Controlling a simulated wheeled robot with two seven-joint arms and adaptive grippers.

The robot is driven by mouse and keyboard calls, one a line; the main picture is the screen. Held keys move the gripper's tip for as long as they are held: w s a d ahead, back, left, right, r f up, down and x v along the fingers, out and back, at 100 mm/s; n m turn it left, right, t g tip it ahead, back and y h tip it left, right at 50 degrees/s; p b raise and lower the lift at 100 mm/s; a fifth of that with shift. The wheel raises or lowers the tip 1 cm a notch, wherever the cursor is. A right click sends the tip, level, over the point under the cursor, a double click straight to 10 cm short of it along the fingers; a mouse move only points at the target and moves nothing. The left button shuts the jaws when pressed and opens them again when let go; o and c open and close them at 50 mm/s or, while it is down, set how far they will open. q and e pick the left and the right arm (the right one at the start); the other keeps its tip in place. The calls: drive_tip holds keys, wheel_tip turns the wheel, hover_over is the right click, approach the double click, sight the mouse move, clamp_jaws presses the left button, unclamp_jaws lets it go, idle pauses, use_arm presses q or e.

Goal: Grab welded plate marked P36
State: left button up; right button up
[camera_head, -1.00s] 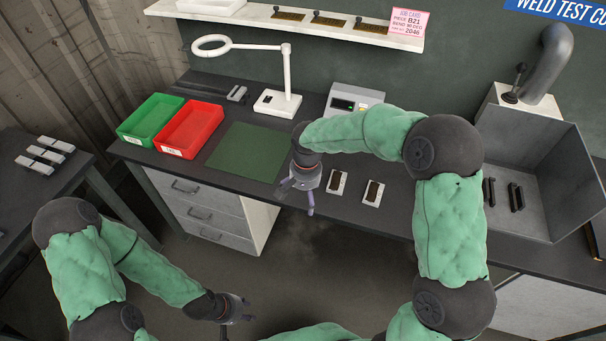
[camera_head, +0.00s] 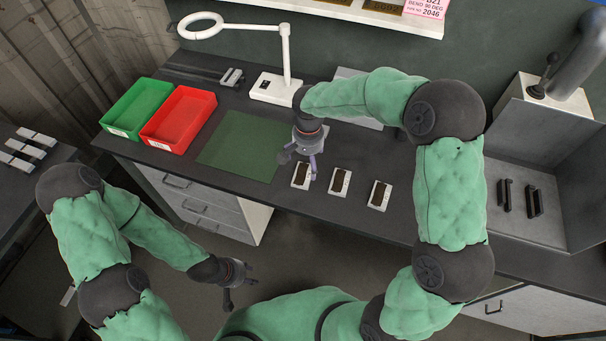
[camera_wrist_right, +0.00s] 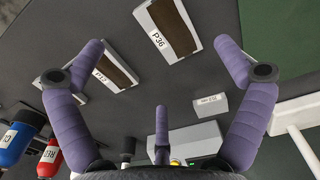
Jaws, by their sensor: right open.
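The welded plate marked P36 (camera_wrist_right: 182,48) lies on the bench, a pale block with a brown strip and a readable label in the right wrist view. In the head view it appears to be the leftmost of three plates (camera_head: 299,184), beside the green mat and partly covered by my gripper. My right gripper (camera_head: 300,166) is open and empty above it; its spread purple fingers (camera_wrist_right: 160,62) show in the wrist view, with the plate beyond and between the tips. My left gripper (camera_head: 238,291) hangs in front of the bench, open and empty.
Two similar plates, one in the middle (camera_head: 339,183) and one on the right (camera_head: 379,196), lie close by. The green mat (camera_head: 240,146) is bare. Green (camera_head: 139,105) and red (camera_head: 180,118) bins, a magnifier lamp (camera_head: 275,88) and a grey open-fronted booth (camera_head: 520,215) stand around.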

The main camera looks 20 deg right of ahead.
sight(306, 174)
wheel_tip(306, 174, down, 2)
drive_tip(key=shift+w+d+f, duration=0.1)
drive_tip(key=shift+w+f, duration=0.05)
drive_tip(key=shift+f, duration=0.05)
drive_tip(key=shift+f+b, duration=0.3)
drive_tip(key=shift+f, duration=0.15)
wheel_tip(306, 174, down, 4)
drive_tip(key=shift+w+f+b, duration=0.1)
drive_tip(key=shift+b, duration=0.5)
drive_tip(key=c, duration=1.7)
